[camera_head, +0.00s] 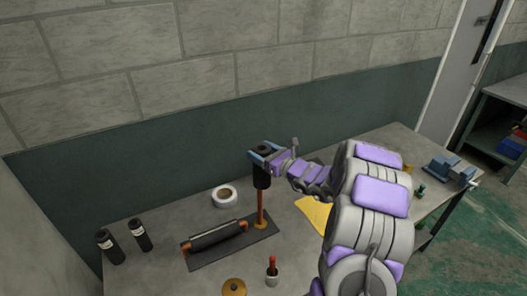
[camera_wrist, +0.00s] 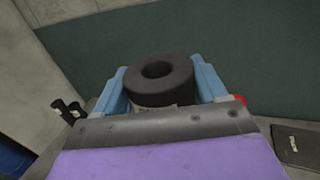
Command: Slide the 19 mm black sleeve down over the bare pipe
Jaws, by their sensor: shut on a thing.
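My gripper (camera_head: 263,155) is shut on a thick black sleeve (camera_head: 262,177), held upright directly over the bare copper pipe (camera_head: 261,207). The pipe stands upright from a dark base plate (camera_head: 262,231), and its upper end is hidden by the sleeve. I cannot tell how far the pipe reaches inside, if at all. In the wrist view the blue fingers (camera_wrist: 160,90) flank the sleeve (camera_wrist: 160,82). Its round top hole looks dark, with no pipe showing in it.
A horizontal black-covered pipe (camera_head: 214,236) lies along the plate. Two black cylinders with white labels (camera_head: 108,246) (camera_head: 140,235) stand at left. A white tape roll (camera_head: 224,196) is behind. A red-topped item (camera_head: 272,270) and a round yellowish item (camera_head: 234,287) are in front. A yellow cloth (camera_head: 314,213) lies right.

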